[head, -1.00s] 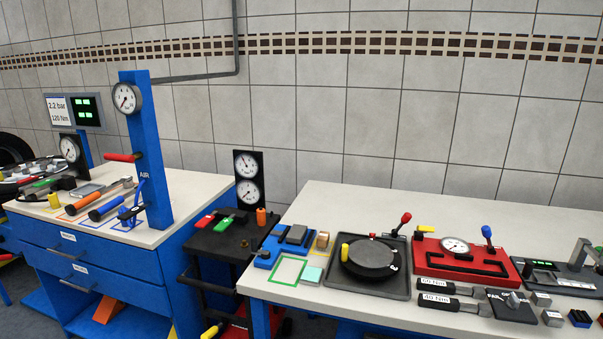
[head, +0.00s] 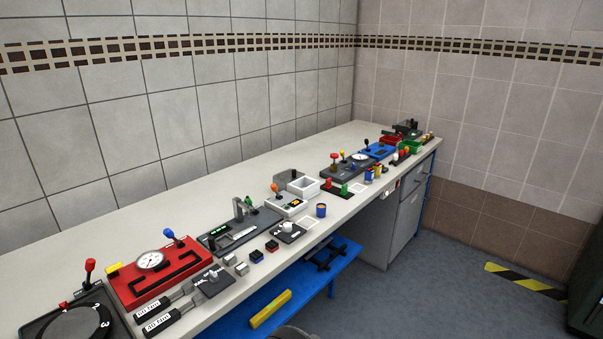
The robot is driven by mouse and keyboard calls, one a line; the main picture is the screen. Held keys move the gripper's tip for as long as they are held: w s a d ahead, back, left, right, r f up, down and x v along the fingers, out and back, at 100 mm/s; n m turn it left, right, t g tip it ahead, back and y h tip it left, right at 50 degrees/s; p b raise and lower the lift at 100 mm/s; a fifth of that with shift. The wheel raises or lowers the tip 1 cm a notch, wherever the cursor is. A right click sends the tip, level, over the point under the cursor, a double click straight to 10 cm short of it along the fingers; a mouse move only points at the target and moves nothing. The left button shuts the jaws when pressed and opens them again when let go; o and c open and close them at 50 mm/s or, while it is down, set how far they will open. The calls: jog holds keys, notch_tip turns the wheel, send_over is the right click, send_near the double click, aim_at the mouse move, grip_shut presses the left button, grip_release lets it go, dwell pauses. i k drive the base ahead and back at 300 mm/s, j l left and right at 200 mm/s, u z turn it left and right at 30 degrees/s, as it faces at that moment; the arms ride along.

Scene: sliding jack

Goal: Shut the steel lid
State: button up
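I cannot make out for certain which part is the steel lid. A pale open-topped box (head: 304,188) stands near the middle of the long bench, and a small grey panel (head: 285,178) stands up beside its left back side; it is too small to tell whether this is a lid. My gripper is not in view.
The long pale bench (head: 190,229) runs along the tiled wall. A red gauge plate (head: 160,280) and a black turntable (head: 75,326) lie at its near left. A blue shelf (head: 300,289) with a yellow bar (head: 270,309) is below.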

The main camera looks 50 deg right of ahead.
aim_at(288, 176)
jog(key=z, duration=1.5)
